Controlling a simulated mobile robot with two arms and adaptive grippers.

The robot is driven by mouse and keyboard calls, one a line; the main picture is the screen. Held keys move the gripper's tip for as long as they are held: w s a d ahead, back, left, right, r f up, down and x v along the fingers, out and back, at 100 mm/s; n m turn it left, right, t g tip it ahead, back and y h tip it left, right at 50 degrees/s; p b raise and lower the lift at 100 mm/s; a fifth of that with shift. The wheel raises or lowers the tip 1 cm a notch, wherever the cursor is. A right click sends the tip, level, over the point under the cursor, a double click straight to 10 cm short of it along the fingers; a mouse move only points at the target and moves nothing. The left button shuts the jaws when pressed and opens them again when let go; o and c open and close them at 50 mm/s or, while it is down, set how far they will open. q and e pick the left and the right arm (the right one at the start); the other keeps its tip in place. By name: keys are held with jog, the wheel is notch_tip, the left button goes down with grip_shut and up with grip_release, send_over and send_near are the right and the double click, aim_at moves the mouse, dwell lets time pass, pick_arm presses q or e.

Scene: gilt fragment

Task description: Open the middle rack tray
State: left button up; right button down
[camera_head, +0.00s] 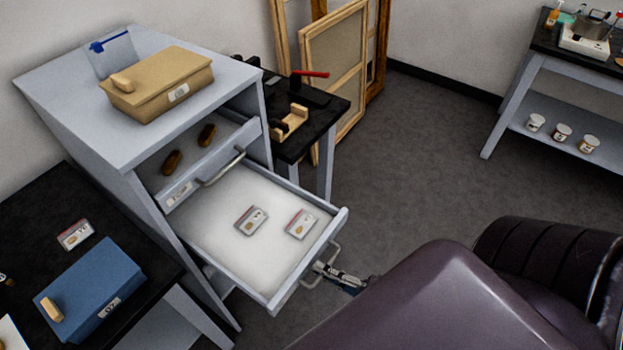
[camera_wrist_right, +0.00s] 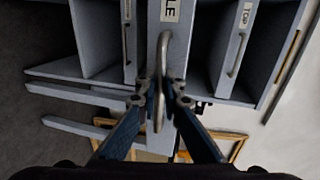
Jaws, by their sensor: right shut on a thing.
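The middle rack tray (camera_head: 210,231) is pulled well out of the grey rack (camera_head: 142,152); its pale floor carries two small labelled packets (camera_head: 251,220). My right gripper (camera_head: 326,272) is at the tray's front and shut on its bar handle (camera_head: 335,250). In the right wrist view the gripper (camera_wrist_right: 160,92) has its fingers on both sides of the handle (camera_wrist_right: 164,48), below a label ending in "LE" (camera_wrist_right: 171,10). My left gripper is not in view.
The top tray (camera_head: 215,160) sits back in the rack with two brown pieces. A tan box (camera_head: 160,84) stands on the rack. A blue box (camera_head: 92,288) is on the black table at left. Open floor (camera_head: 420,150) lies to the right.

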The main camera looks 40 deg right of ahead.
jog(key=shift+s+d, duration=0.15)
jog(key=shift+s, duration=0.15)
jog(key=c, duration=2.3)
grip_release()
jog(key=shift+c, duration=0.2)
jog(key=v, duration=1.2)
